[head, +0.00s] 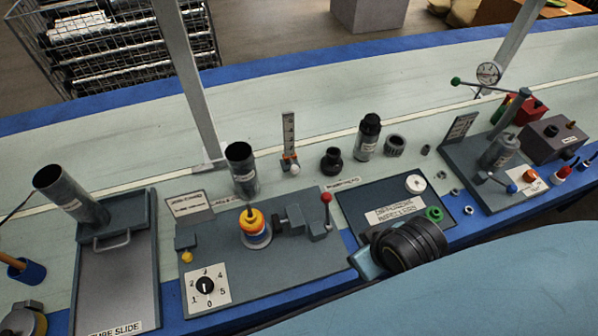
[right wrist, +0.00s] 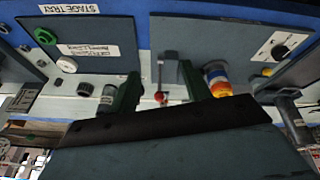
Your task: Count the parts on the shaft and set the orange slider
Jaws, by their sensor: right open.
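The shaft assembly (head: 254,226) stands on a grey plate with orange, yellow and pale-blue parts stacked on it; their exact number is unclear. The stack also shows in the right wrist view (right wrist: 217,80). The orange slider (head: 290,157) sits low on an upright scale (head: 289,130) behind the plate. A dial (head: 207,285) numbered 0 to 5 lies at the plate's front left. My right gripper (right wrist: 160,70) is open and empty. In the right wrist view a red-knobbed lever (right wrist: 160,98) shows between its fingers, apart from them. My left gripper is out of view.
A tray (head: 360,208) with a green ring and white disc lies right of the plate. A red-knobbed lever (head: 327,212) rises at the plate's right. A tube slide (head: 118,285) stands left. Dark cylinders (head: 368,138) stand behind. The pale bench strip beyond is clear.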

